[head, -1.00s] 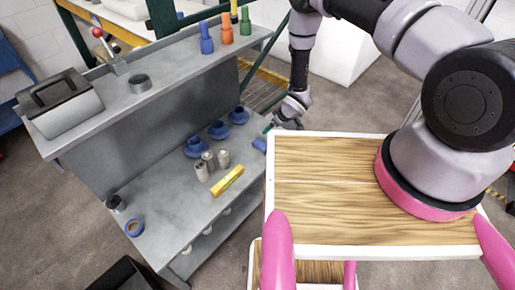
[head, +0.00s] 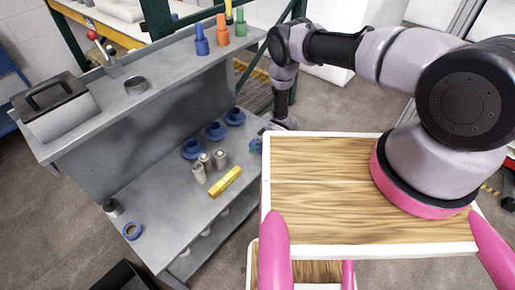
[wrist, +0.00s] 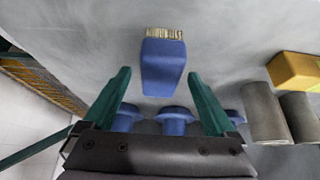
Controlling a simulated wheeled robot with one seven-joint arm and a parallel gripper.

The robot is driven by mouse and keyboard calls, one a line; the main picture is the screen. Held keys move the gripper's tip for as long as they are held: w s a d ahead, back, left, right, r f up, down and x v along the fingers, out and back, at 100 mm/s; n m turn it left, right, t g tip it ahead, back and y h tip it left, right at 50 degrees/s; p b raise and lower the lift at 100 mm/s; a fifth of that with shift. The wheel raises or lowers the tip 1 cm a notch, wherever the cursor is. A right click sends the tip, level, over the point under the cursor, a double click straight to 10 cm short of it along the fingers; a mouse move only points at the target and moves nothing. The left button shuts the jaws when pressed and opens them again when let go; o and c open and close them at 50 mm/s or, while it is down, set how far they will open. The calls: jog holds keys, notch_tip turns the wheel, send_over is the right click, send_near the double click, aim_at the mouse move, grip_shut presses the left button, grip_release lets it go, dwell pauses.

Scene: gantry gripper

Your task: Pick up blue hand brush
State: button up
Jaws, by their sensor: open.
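The blue hand brush (wrist: 163,66) lies on the grey bench surface in the wrist view, its pale bristles toward the top of the picture. My gripper (wrist: 158,74) is open, with its teal fingers on either side of the handle's near end in that picture. I cannot tell how far above the brush the fingers are. Nothing is held. In the head view, my gripper (head: 262,136) is at the lower shelf's right end, where only a small blue part of the brush (head: 255,146) shows.
Blue flanged parts (head: 215,131), grey cylinders (head: 205,160) and a yellow block (head: 225,182) stand near the brush on the lower shelf (head: 165,200). The upper shelf (head: 150,95) holds a toolbox-like item and coloured bottles. My wooden-topped base is at the right.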

jog(key=shift+w+a+f, duration=0.1)
jog(key=shift+a+f, duration=0.05)
jog(key=shift+f, duration=0.2)
grip_shut()
jog(key=shift+r, duration=0.15)
